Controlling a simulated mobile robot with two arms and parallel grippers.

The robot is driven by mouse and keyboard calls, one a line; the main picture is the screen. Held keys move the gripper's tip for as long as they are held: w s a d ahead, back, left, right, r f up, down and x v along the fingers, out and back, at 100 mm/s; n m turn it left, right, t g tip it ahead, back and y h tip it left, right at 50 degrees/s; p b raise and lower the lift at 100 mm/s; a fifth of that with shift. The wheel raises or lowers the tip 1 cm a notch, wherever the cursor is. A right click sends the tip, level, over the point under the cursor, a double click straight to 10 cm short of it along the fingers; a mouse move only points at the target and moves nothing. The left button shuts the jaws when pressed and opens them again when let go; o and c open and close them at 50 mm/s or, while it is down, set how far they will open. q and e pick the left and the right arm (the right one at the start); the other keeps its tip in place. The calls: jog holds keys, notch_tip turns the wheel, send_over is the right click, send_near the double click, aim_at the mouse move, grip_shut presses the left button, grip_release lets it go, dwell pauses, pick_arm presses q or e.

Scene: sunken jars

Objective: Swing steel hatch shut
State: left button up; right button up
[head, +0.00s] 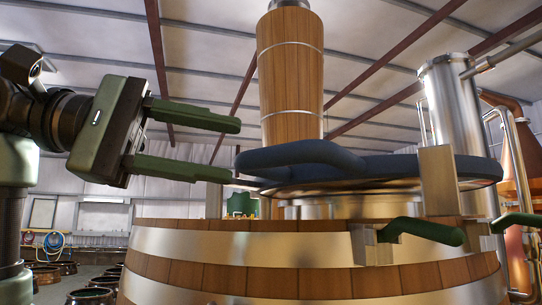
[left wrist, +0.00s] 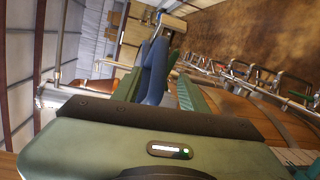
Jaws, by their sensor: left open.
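The steel hatch (head: 345,186) has a thick dark-blue rim and lies nearly flat, seen almost edge-on, above a steel collar (head: 350,207) on top of a wooden vat (head: 300,280). A blue loop handle (head: 300,153) sticks out from its left side. A steel bracket (head: 437,180) stands in front of its right part. My left gripper (head: 236,150) is open, its green fingertips just left of the handle's end and apart from it. In the left wrist view the blue handle (left wrist: 153,70) shows between the fingers. My right gripper is not in view.
Green levers (head: 428,231) stick out at the vat's front right. A wooden column (head: 290,75) rises behind the hatch. A steel cylinder (head: 448,105) and copper still (head: 516,170) stand right. Several dark pots (head: 90,297) sit on the floor at lower left.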

aim_at(257, 155)
pick_arm(q)
jog(key=p+x, duration=0.2)
jog(key=x, duration=0.4)
jog(key=shift+d, duration=0.25)
jog(key=shift+w+d, duration=0.15)
jog(key=shift+d, duration=0.05)
jog(key=shift+a, duration=0.1)
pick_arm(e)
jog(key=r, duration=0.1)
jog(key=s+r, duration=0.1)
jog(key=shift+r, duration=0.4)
pick_arm(q)
jog(key=shift+a, duration=0.1)
grip_shut()
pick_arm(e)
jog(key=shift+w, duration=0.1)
pick_arm(q)
jog(key=shift+f, duration=0.1)
